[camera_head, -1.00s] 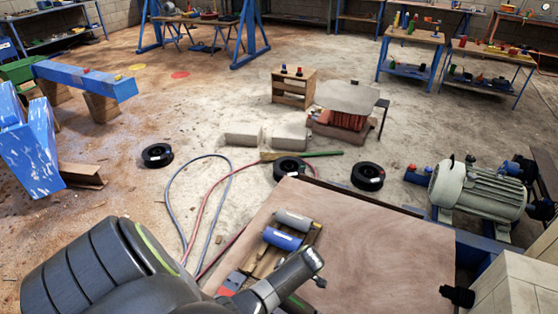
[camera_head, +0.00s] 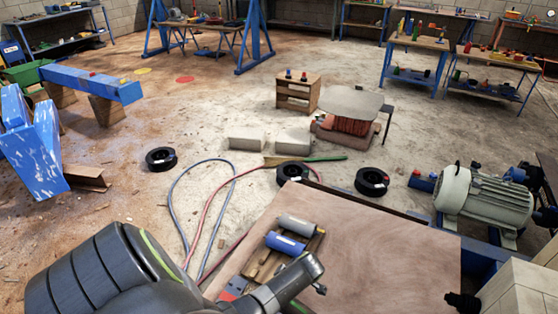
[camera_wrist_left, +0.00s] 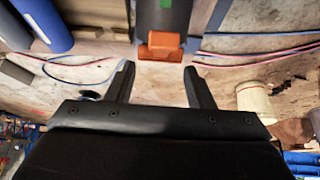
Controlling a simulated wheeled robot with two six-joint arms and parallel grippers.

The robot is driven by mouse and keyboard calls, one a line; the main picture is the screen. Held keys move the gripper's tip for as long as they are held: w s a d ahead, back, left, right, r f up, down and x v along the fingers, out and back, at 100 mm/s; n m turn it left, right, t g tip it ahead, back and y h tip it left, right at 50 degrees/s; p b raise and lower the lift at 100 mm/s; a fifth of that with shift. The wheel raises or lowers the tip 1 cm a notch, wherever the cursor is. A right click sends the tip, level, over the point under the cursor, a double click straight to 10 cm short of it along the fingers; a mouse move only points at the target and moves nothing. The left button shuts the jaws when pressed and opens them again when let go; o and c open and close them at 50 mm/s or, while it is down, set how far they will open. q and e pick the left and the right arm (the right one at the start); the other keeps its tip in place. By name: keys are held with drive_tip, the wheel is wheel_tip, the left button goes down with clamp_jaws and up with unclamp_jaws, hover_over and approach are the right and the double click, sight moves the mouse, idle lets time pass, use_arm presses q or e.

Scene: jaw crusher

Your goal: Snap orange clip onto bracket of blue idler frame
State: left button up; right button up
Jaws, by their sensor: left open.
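In the left wrist view my left gripper (camera_wrist_left: 161,78) is open, with its two black fingers apart and nothing between them. An orange clip (camera_wrist_left: 162,46) lies just beyond the fingertips, roughly centred on the gap. It sits at the end of a dark grey cylinder (camera_wrist_left: 165,15) with a green mark; I cannot tell whether they are joined. A blue roller (camera_wrist_left: 45,22) is at the upper left. In the head view my black left arm reaches over the brown board; its fingers are not clear there. A blue roller (camera_head: 285,243) lies beside it. I cannot clearly identify the idler frame's bracket.
The brown board (camera_head: 390,245) is clear on its right. A grey roller (camera_head: 297,224) lies beside the blue one. A motor (camera_head: 482,200) stands at the right. Black rings (camera_head: 371,182), hoses (camera_head: 205,205) and concrete blocks (camera_head: 247,139) lie on the floor.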

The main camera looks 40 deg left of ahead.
use_arm(q)
drive_tip(key=p+v, duration=0.1)
drive_tip(key=v, duration=1.6)
drive_tip(key=shift+r+p, duration=0.25)
drive_tip(key=shift+p, duration=0.15)
drive_tip(key=shift+s, duration=0.1)
